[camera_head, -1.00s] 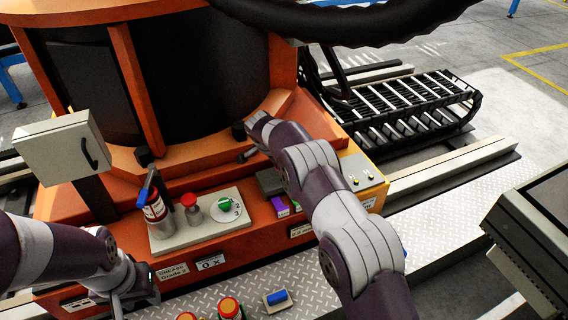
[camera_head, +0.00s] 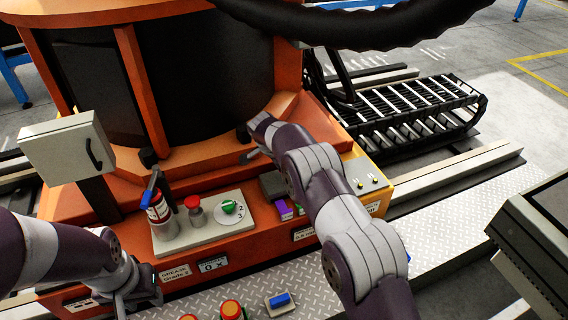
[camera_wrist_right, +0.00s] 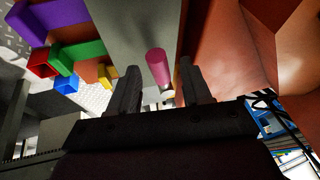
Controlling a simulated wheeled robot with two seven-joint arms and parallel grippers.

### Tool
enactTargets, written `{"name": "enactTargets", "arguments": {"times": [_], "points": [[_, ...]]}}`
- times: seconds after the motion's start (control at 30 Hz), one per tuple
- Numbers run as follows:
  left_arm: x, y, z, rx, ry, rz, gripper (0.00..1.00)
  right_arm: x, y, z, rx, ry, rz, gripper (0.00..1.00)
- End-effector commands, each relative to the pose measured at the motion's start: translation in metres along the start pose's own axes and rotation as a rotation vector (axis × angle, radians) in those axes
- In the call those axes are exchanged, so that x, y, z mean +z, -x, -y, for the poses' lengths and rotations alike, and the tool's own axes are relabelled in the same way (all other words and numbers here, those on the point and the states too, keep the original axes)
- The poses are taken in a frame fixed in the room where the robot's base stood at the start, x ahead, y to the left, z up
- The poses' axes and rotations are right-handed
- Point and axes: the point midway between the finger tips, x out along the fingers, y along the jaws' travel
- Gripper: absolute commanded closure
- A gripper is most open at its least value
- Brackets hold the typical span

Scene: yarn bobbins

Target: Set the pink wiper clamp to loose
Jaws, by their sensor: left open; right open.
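A pink cylinder (camera_wrist_right: 158,68), likely the wiper clamp's handle, shows in the right wrist view against a grey block (camera_wrist_right: 140,25). It lies between the two fingers of my right gripper (camera_wrist_right: 160,78) in the picture; I cannot tell how far off it is, and no grip shows. In the head view my right gripper (camera_head: 254,153) reaches the orange machine (camera_head: 135,75), and the pink part does not show, likely hidden by the arm. My left gripper (camera_head: 142,298) is at the lower left, in front of the machine's edge, with nothing seen in it.
Coloured blocks (camera_wrist_right: 75,57) sit left of the fingers. A grey cabinet (camera_head: 68,145) stands at left.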

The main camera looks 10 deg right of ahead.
Motion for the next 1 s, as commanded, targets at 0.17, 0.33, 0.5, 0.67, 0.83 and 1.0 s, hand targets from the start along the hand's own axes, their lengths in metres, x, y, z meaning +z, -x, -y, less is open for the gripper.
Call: {"name": "enactTargets", "arguments": {"times": [0.17,0.33,0.5,0.67,0.83,1.0], "points": [[-0.002,0.019,0.0,0.0,0.0,0.0,0.57,-0.003,0.048,0.003,-0.005,0.002,0.0,0.52],[-0.004,0.032,0.0,0.0,0.0,0.0,0.57,-0.002,0.092,0.002,-0.004,0.001,0.0,0.52],[-0.005,0.038,0.0,0.0,0.0,0.0,0.57,-0.001,0.117,0.001,-0.001,0.0,0.0,0.52],[-0.005,0.039,0.0,0.0,0.0,0.0,0.57,0.0,0.123,0.001,-0.002,0.0,0.0,0.52],[-0.005,0.038,0.0,0.0,0.0,0.0,0.57,0.0,0.122,0.001,-0.002,0.0,0.0,0.52],[-0.005,0.038,0.0,0.0,0.0,0.0,0.57,0.0,0.122,0.001,-0.002,0.0,0.0,0.52]]}}
